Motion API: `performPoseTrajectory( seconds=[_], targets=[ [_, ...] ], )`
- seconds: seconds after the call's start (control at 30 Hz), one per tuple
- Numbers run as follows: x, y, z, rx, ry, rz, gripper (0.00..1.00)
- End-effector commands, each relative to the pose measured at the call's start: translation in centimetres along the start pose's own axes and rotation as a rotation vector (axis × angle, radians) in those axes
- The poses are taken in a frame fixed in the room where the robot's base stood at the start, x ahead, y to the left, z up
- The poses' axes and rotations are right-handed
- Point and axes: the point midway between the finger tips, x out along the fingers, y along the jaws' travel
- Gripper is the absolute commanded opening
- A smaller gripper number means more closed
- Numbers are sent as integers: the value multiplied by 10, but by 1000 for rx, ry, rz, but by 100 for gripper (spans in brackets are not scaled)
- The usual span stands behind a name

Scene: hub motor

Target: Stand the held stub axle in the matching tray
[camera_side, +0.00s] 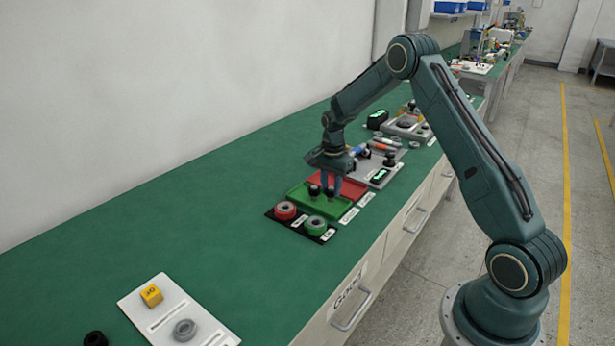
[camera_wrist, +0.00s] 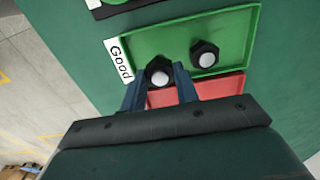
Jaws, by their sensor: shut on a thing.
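My gripper (camera_wrist: 160,84) is shut on a stub axle (camera_wrist: 159,71), which has a black hex-shaped collar and a pale round end. In the wrist view it shows between my two blue fingers, over the edge of the green tray (camera_wrist: 150,39) beside the label "Good". A second, similar stub axle (camera_wrist: 205,54) stands in the green tray, a short way to the right. In the side view my gripper (camera_side: 331,183) points down over the green tray (camera_side: 296,194). I cannot tell whether the held axle touches the tray floor.
A red tray (camera_side: 322,181) adjoins the green one; it also shows in the wrist view (camera_wrist: 222,88). A black plate with a red ring (camera_side: 285,210) and a green ring (camera_side: 315,225) lies in front. A grey fixture (camera_side: 368,166) stands behind.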

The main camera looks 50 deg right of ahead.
Motion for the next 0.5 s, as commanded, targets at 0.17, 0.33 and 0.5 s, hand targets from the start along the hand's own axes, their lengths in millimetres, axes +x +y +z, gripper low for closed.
performPoseTrajectory(
  seconds=[0.17, 0.33, 0.5],
  targets=[
    [17, 0, 0, 0, 0, 0, 0],
    [18, 0, 0, 0, 1, -1, 0],
    [19, 0, 0, 0, 0, -1, 0]
  ],
)
